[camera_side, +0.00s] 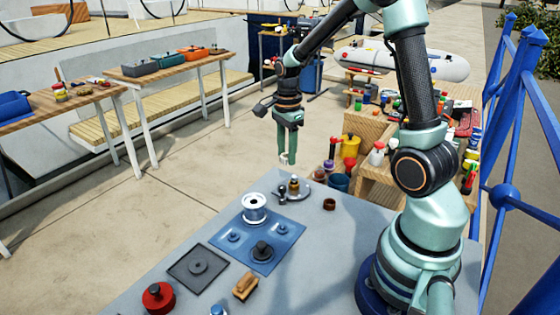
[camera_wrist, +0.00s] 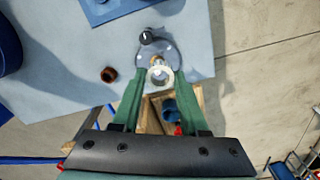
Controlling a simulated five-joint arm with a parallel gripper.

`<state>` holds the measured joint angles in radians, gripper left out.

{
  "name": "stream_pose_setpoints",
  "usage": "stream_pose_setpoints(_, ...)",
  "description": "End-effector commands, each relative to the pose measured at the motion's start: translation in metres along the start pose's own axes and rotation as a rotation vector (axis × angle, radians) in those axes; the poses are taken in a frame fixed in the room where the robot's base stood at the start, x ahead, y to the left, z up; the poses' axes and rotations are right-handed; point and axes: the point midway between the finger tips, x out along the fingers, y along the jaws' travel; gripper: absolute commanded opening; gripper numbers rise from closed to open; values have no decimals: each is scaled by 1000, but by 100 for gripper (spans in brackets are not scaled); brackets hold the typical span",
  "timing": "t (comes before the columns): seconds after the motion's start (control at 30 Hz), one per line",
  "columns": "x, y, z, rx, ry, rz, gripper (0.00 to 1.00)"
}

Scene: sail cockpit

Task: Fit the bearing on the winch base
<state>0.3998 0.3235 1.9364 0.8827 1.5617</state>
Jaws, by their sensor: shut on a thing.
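My gripper (camera_side: 286,158) is shut on a pale ring, which I take as the bearing (camera_wrist: 160,77). In the side view it hangs in the air above the far corner of the grey table. In the wrist view the ring sits between the two green fingertips (camera_wrist: 158,74). A round grey metal plate (camera_wrist: 172,52), which looks like the winch base, lies on the table and also shows in the side view (camera_side: 304,191). It has a brass-coloured post and a small black knob. In the wrist view the ring partly overlaps the plate's near edge.
A brown ring (camera_side: 329,204) lies beside the plate. A blue mat (camera_side: 284,233) holds a white drum (camera_side: 254,208) and a black knobbed part (camera_side: 262,250). A grey square plate (camera_side: 185,271), a red round part (camera_side: 158,297) and a wooden brush (camera_side: 245,287) are nearer.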

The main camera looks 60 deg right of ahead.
Motion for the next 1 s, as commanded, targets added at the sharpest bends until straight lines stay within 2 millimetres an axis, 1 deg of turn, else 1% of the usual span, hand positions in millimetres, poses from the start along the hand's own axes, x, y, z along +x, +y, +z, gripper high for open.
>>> stream_pose_setpoints(0.03, 6, 1, -10, 20, 0, 1, 0)
stream_pose_setpoints(0.1, 11, 2, -19, 35, 0, 1, 0)
stream_pose_setpoints(0.2, 15, 2, -24, 45, 0, -1, 0)
stream_pose_setpoints(0.37, 20, 3, -26, 47, 0, 0, 0)
stream_pose_setpoints(0.73, 42, 3, -25, 46, 0, 1, 0)
stream_pose_setpoints(1.0, 45, 2, -25, 46, 0, -1, 0)
